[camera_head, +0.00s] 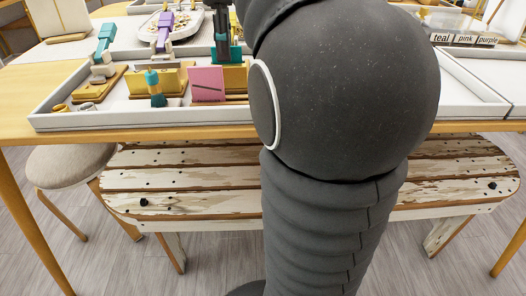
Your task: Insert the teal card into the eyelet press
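My gripper (222,46) shows only as a dark narrow part at the top centre, largely hidden by my own arm. A teal piece (237,53) is right at its lower end, behind a yellow holder (235,79); it may be the teal card, and I cannot tell whether the gripper grips it. A press-like tool with a teal handle (105,38) stands on a wooden base at the left of the tray. Another with a purple handle (164,28) stands behind. I cannot tell which is the eyelet press.
Labels (464,39) stand at right. A worn bench (190,180) and stool (70,164) are below.

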